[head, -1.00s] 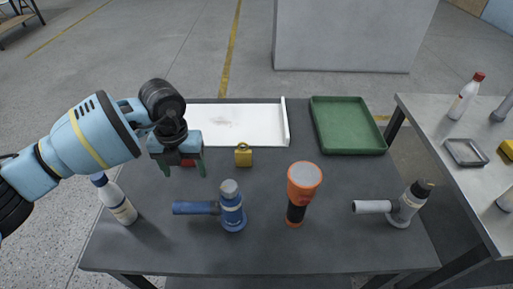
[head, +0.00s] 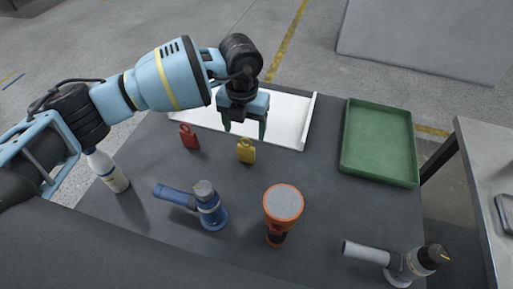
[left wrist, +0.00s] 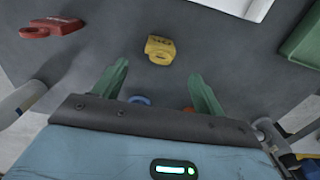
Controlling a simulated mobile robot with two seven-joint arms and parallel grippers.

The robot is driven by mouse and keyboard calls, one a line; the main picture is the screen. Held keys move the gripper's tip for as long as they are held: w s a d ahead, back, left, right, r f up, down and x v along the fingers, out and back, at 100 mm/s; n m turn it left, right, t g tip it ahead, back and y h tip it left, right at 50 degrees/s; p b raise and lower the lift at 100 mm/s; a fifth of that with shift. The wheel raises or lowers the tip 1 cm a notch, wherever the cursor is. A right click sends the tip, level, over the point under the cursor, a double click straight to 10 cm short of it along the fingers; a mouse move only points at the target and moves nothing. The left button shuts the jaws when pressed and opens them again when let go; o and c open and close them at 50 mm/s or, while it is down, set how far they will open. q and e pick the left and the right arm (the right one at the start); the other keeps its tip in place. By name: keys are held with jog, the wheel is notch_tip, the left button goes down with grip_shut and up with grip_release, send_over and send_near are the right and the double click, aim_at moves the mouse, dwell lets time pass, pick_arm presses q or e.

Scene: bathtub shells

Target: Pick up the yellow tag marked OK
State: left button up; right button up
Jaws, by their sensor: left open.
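The yellow tag (head: 246,151) stands on the dark table in front of the white tray. In the left wrist view the yellow tag (left wrist: 159,49) shows dark marking that I cannot read surely, beyond and between the fingertips. My left gripper (head: 244,131) is open and empty, above and just behind the tag in the head view. Its green fingers (left wrist: 157,83) are spread apart in the left wrist view and do not touch the tag. A red tag (head: 188,136) stands to the left of the yellow one; it also shows in the left wrist view (left wrist: 51,28). My right gripper is not seen.
A white tray (head: 290,118) and a green tray (head: 350,165) lie at the back. Table around the yellow tag is clear.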

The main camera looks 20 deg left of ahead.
aim_at(246, 145)
pick_arm(q)
jog(key=shift+s+a, duration=0.1)
jog(key=shift+f, duration=0.3)
jog(key=shift+w+f, duration=0.2)
jog(key=shift+f, duration=3.4)
jog(key=shift+c, duration=0.4)
jog(key=c, duration=1)
